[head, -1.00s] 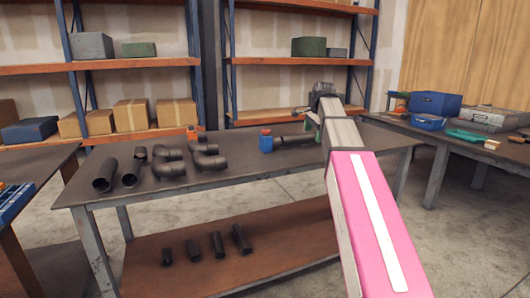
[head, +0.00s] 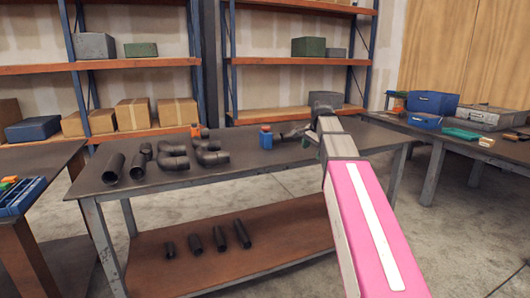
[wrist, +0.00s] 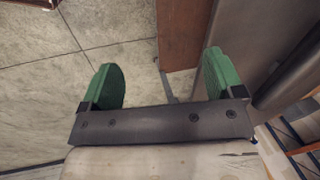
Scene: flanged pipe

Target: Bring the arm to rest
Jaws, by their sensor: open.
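My gripper (wrist: 162,75) shows in the wrist view with its two green fingers wide apart. Nothing is between them; floor and a table edge show beyond. In the head view my arm reaches forward over the right part of the middle workbench (head: 250,178).
Black pipes (head: 113,168) and elbow fittings (head: 174,158) lie on the bench's left half. Several short pipes (head: 220,239) lie on its lower shelf. A side table (head: 500,153) with a blue toolbox (head: 432,103) stands right. Racks stand behind.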

